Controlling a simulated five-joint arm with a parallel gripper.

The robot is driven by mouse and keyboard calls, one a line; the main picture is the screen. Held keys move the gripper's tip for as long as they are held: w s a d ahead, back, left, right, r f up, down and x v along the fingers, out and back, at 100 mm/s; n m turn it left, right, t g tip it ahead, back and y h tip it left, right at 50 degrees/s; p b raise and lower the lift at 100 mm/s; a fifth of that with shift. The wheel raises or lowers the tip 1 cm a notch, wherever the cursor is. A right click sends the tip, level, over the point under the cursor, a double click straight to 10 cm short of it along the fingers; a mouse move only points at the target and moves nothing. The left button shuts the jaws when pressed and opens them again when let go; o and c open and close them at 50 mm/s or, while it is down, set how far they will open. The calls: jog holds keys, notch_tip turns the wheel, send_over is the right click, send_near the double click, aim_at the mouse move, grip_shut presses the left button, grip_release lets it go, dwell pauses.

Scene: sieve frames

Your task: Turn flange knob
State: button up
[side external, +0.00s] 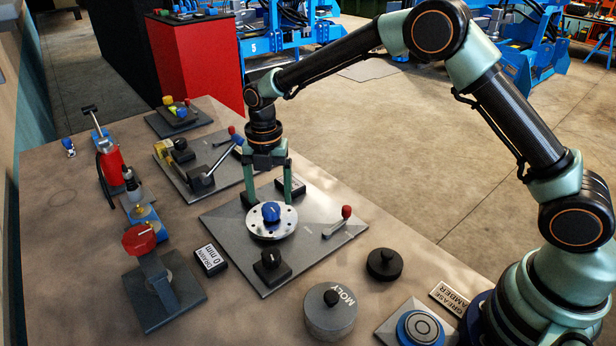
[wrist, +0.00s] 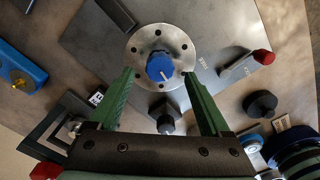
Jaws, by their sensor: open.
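The flange is a bright metal disc (side external: 287,224) with a ring of holes, lying on a grey plate (side external: 318,222). A blue knob (side external: 270,211) with a pale pointer line stands at its centre; it also shows in the wrist view (wrist: 160,67). My gripper (side external: 266,199) points down at the far side of the flange. In the wrist view my two green fingers (wrist: 157,75) are spread wide, with the knob centred between and beyond their tips. The fingers are open and hold nothing. I cannot tell their height over the disc.
On the same plate are a red-tipped lever (side external: 335,226) and a black square knob (side external: 271,266). A lidded MOLY tin (side external: 331,314), a black round weight (side external: 384,264) and a red-handled stand (side external: 165,285) are nearer the camera. A lever plate (side external: 202,178) lies behind left.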

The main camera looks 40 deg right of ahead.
aim_at(271, 207)
jog(key=shift+f, duration=1.65)
grip_shut()
jog(key=shift+m, duration=0.3)
